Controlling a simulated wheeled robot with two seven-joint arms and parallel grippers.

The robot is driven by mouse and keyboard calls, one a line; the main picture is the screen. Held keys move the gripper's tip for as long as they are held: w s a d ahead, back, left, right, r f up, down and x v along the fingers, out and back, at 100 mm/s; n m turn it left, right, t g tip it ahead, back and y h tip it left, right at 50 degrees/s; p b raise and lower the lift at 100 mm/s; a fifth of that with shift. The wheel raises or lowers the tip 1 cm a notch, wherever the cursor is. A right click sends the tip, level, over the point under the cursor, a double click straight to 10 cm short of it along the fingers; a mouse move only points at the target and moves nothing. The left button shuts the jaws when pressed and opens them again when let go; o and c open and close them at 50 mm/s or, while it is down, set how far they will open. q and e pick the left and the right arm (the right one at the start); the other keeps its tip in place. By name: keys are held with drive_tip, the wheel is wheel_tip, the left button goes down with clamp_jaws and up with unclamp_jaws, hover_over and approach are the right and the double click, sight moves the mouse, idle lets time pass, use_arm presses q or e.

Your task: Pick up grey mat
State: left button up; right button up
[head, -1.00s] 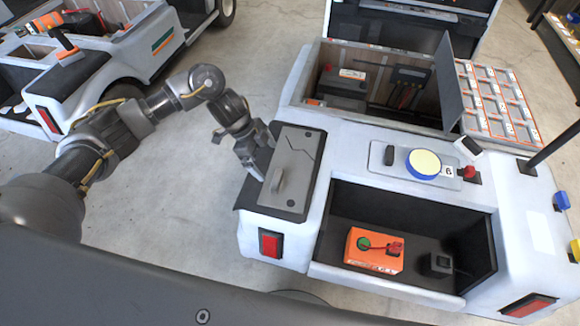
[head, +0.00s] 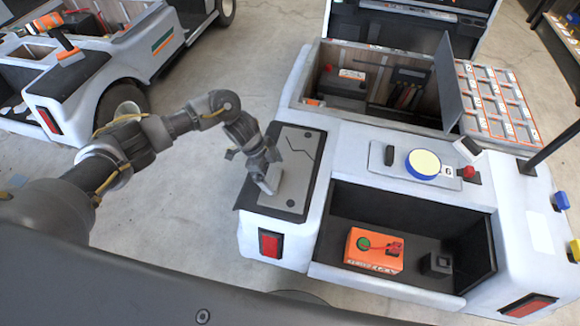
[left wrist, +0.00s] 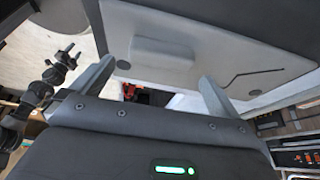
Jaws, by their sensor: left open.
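The grey mat (head: 297,147) lies flat on a black pad on the left side of the white cart's top. It is a grey panel with a dark bent line and a raised handle. My left gripper (head: 267,181) points down at the handle and hides most of it in the head view. In the left wrist view the open fingers (left wrist: 157,72) are apart, with the mat's handle (left wrist: 166,53) between and beyond them. I cannot tell whether they touch it. My right gripper is not in view.
An orange box (head: 374,250) sits in the cart's front recess. An open bin with an upright dark lid (head: 449,85) is behind. Another cart (head: 110,60) stands at upper left.

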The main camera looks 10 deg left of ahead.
use_arm(q)
drive_tip(key=shift+x, duration=1.4)
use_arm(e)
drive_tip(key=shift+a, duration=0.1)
use_arm(q)
drive_tip(key=shift+c, duration=0.4)
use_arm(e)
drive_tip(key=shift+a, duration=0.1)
use_arm(q)
drive_tip(key=c, duration=1.2)
drive_tip(key=shift+o, duration=0.2)
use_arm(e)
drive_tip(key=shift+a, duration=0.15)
use_arm(q)
drive_tip(key=shift+r, duration=0.1)
